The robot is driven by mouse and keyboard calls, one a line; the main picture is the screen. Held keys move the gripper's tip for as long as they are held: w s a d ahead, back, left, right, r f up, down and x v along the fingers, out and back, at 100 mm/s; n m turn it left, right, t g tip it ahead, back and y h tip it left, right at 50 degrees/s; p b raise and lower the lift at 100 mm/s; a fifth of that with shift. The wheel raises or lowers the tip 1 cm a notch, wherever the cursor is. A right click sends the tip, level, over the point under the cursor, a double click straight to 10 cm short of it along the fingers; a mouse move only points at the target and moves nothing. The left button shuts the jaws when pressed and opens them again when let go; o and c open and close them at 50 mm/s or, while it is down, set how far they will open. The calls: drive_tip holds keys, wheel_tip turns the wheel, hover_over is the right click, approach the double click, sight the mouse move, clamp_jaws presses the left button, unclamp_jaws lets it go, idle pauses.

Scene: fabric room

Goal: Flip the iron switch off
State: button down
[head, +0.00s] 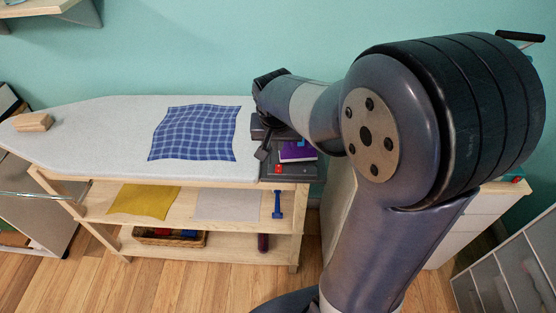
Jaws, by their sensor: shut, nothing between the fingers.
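A purple iron (297,151) rests on a dark stand (305,172) at the right end of the ironing board (80,135). A small red part (278,169), which looks like the switch, shows on the front of the dark stand. Whether it is on or off is too small to tell. My gripper (262,153) is shut and empty, pointing down just left of the iron and a little above and left of the red part. My arm hides the area behind the iron.
A blue checked cloth (194,133) lies flat on the board, and a wooden block (33,122) sits at its left end. Shelves below hold a yellow cloth (143,201), a pale cloth (228,205) and a basket (160,238). A white drawer unit (480,205) stands right.

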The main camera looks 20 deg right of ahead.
sight(278, 165)
drive_tip(key=x, duration=0.8)
drive_tip(key=shift+s+f, duration=0.15)
drive_tip(key=shift+f, duration=0.85)
